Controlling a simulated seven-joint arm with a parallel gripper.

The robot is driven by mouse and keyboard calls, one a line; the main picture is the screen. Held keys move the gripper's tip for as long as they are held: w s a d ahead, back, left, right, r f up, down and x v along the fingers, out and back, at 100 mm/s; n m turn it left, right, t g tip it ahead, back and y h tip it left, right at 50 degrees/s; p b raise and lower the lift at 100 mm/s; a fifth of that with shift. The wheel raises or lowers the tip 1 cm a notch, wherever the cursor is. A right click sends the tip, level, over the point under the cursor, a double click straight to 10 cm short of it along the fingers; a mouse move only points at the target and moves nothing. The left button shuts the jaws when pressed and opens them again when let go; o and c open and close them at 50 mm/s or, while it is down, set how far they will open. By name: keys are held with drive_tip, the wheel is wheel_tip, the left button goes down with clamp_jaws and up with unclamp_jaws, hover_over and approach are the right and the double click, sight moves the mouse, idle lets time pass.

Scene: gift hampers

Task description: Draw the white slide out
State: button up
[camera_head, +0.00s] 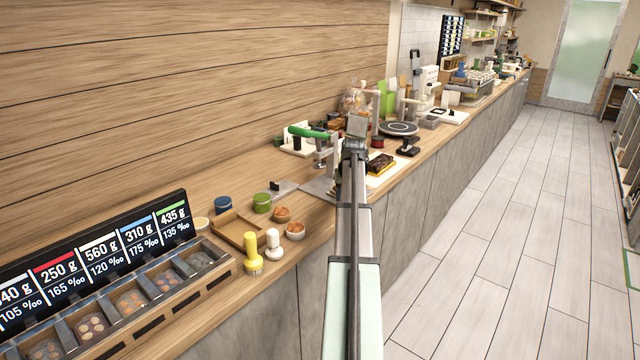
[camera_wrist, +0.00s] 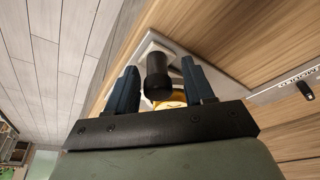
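My gripper (camera_wrist: 162,88) is open in the wrist view, its two dark fingers on either side of a black round knob (camera_wrist: 157,75). Narrow gaps show between the knob and the fingers, so it is not clamped. Pale, whitish plate surfaces (camera_wrist: 206,60) lie behind the knob on the wooden counter; I cannot tell which of them is the white slide. A small yellow-orange part (camera_wrist: 172,99) shows below the knob, mostly hidden by the gripper. In the head view my gripper (camera_head: 356,145) is over the counter and my arm hides what is beneath it.
A green-handled device (camera_head: 308,132) stands just left of my gripper. A dark block on a yellow-edged board (camera_head: 380,164) and a black stand (camera_head: 408,148) are to the right. The floor aisle is clear.

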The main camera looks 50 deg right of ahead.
drive_tip(key=shift+o, duration=0.4)
drive_tip(key=shift+r, duration=0.1)
drive_tip(key=shift+r, duration=3.35)
drive_tip(key=shift+r, duration=0.1)
drive_tip(key=v, duration=1.3)
drive_tip(key=shift+r, duration=0.4)
